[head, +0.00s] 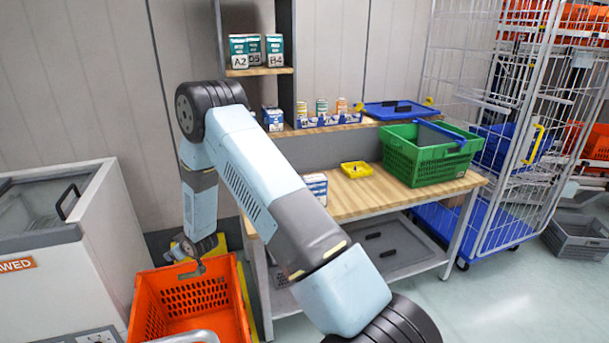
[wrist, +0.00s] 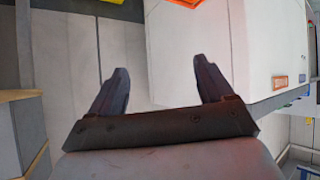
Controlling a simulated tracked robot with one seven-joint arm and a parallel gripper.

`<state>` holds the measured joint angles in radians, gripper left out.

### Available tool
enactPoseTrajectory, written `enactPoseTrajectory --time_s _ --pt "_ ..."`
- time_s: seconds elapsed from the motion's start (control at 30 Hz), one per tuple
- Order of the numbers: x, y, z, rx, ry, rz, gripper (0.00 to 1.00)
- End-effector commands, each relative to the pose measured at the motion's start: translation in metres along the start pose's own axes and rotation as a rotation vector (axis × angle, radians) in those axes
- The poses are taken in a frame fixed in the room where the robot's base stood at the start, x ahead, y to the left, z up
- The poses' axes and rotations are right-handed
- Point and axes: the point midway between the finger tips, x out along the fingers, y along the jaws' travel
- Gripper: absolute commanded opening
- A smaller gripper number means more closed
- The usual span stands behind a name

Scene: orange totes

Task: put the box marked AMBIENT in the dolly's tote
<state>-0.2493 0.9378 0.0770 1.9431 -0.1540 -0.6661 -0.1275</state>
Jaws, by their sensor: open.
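An orange tote (head: 240,300) stands on the floor at the lower left of the head view, with something yellow (head: 222,246) partly showing behind it; I cannot tell if this is the dolly. My gripper (head: 192,268) hangs by the tote's back rim. In the wrist view my gripper (wrist: 160,68) has its fingers wide apart with nothing between them. I cannot read AMBIENT on any box. A small white and blue box (head: 315,187) stands on the bench, partly behind my arm. Another blue and white box (head: 272,119) stands on the shelf above.
The wooden bench (head: 365,205) carries a green crate (head: 425,160) and a small yellow tray (head: 356,169). Cartons marked A2 (head: 239,54) and B4 (head: 274,50) stand on the upper shelf. A white chest unit (head: 50,290) is left of the tote. A cage trolley (head: 500,150) stands right.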

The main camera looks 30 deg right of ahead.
Motion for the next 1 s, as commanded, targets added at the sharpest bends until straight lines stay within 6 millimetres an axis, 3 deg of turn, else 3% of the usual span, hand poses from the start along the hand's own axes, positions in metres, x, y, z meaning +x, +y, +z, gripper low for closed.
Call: enactPoseTrajectory --time_s 0.03,0.2,0.5,1.0 --pt "-0.012 0.008 -0.015 0.003 -0.004 0.01 0.81" --pt "-0.048 0.028 -0.048 0.014 -0.037 0.036 0.81" --pt "-0.122 0.058 -0.097 0.04 -0.093 0.081 0.81" --pt "-0.262 0.092 -0.146 0.107 -0.186 0.155 0.81"
